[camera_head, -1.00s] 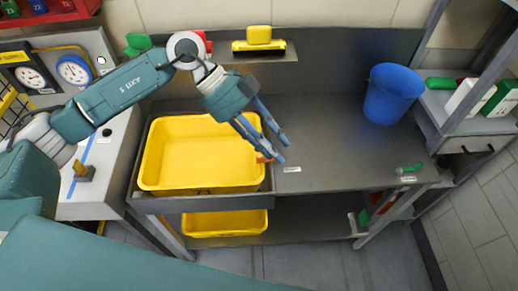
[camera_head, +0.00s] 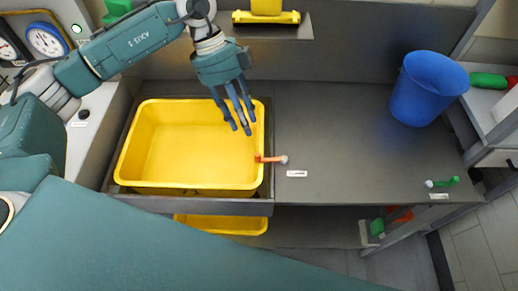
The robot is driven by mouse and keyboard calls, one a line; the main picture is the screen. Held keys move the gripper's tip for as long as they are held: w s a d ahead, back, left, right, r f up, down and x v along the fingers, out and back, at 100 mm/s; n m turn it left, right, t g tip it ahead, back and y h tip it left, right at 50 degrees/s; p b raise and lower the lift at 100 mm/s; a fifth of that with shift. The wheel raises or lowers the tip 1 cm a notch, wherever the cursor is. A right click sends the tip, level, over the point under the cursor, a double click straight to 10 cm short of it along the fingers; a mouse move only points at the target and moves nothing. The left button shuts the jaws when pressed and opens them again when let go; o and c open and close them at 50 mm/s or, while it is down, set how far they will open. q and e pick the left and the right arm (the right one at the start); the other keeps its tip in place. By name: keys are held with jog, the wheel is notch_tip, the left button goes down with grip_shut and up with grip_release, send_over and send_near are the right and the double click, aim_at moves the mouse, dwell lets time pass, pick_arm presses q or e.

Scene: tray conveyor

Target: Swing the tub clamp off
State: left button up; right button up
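The yellow tub (camera_head: 190,185) sits in a grey recess at the left of the bench and looks empty. A small orange clamp lever (camera_head: 270,158) with a pale knob at its right end lies at the tub's right rim. Its orange end is at the rim and its knob reaches over the bench to the right. My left gripper (camera_head: 242,124) hangs over the right part of the tub, above and left of the lever and apart from it. Its fingers point down with gaps between them and hold nothing. My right gripper does not show.
A blue bucket (camera_head: 425,90) stands at the back right. A green lever (camera_head: 443,182) sits by a label at the front right. A second yellow tub (camera_head: 225,225) is below. The middle of the bench is clear.

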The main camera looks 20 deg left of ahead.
aim_at(257, 153)
pick_arm(q)
jog(key=p+x, duration=0.2)
jog(key=x, duration=0.7)
jog(key=shift+s+d+p, duration=0.1)
jog(key=shift+s+p, duration=0.05)
jog(key=shift+p, duration=0.25)
jog(key=shift+x, duration=0.75)
grip_shut()
